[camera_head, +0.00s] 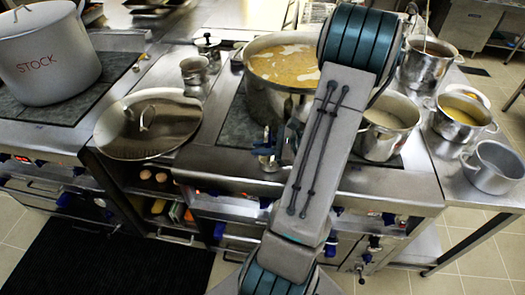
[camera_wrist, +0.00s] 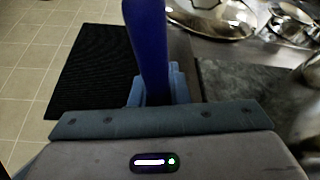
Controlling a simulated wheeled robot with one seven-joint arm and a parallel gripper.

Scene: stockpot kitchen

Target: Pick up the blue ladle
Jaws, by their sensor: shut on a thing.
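The blue ladle (camera_wrist: 148,40) shows in the wrist view as a thick dark-blue shaft that rises from between the fingers and runs out of the top of the picture. My gripper (camera_wrist: 156,90) is shut on this shaft; its light-blue fingers show on both sides of it. The ladle's bowl is not in the wrist view. In the head view my arm covers much of the stove's middle, and I cannot clearly make out the ladle there.
A large pot of yellow soup (camera_head: 285,66) stands behind my arm. A stock pot (camera_head: 45,60) is at left, a round lid (camera_head: 148,124) on the counter, and smaller pots (camera_head: 388,126) at right. A black mat (camera_wrist: 92,75) lies on the tiled floor.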

